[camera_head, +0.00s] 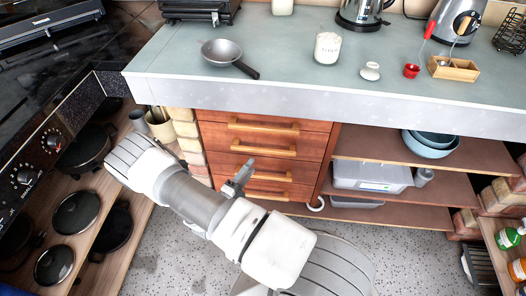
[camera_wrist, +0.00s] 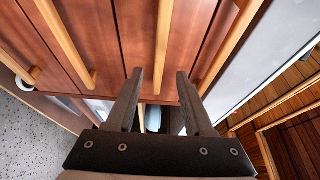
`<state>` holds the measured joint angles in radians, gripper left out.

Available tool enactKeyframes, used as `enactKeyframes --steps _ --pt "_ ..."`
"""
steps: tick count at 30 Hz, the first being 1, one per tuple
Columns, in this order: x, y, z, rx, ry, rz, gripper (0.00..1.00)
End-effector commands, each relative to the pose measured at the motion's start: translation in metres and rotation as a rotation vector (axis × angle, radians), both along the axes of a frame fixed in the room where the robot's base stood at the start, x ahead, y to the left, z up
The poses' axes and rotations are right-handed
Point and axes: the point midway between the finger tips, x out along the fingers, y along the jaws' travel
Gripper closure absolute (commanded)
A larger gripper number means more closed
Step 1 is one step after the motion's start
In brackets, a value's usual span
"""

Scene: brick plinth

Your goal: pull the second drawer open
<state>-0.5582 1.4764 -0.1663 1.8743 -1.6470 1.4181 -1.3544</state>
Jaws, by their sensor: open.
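A stack of reddish-brown wooden drawers stands under the counter in the head view, all flush and closed. The second drawer (camera_head: 226,142) has a pale wooden bar handle (camera_head: 264,149). My gripper (camera_head: 248,165) is in front of the stack, just below that handle in the picture. In the wrist view the drawers look turned sideways, with the counter at the right. There my gripper (camera_wrist: 160,74) is open and empty, and the second drawer's handle (camera_wrist: 164,40) lines up between its fingers. Whether the fingertips reach past the bar I cannot tell. No contact shows.
The top drawer's handle (camera_wrist: 232,45) is close to the right finger in the wrist view. The counter (camera_head: 300,92) overhangs the drawers. Open shelves (camera_head: 400,153) stand to the right, and a shelf with pans (camera_head: 75,215) to the left. Speckled floor lies in front.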

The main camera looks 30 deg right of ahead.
Motion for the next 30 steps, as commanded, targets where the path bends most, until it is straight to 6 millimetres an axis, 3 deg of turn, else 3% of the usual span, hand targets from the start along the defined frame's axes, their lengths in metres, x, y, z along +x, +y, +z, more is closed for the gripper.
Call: enactKeyframes --steps 6,12,18,26,27,30 --pt "0.026 -0.041 -0.001 0.0 -0.004 -0.005 0.47" --pt "0.044 -0.068 0.0 0.001 -0.004 -0.004 0.47" --pt "0.052 -0.08 0.0 0.001 -0.002 -0.002 0.47" --pt "0.053 -0.081 0.0 0.001 -0.001 -0.001 0.47" --pt "0.053 -0.081 0.0 0.001 -0.001 -0.001 0.49" --pt "0.053 -0.081 0.0 0.001 -0.001 -0.001 0.67"
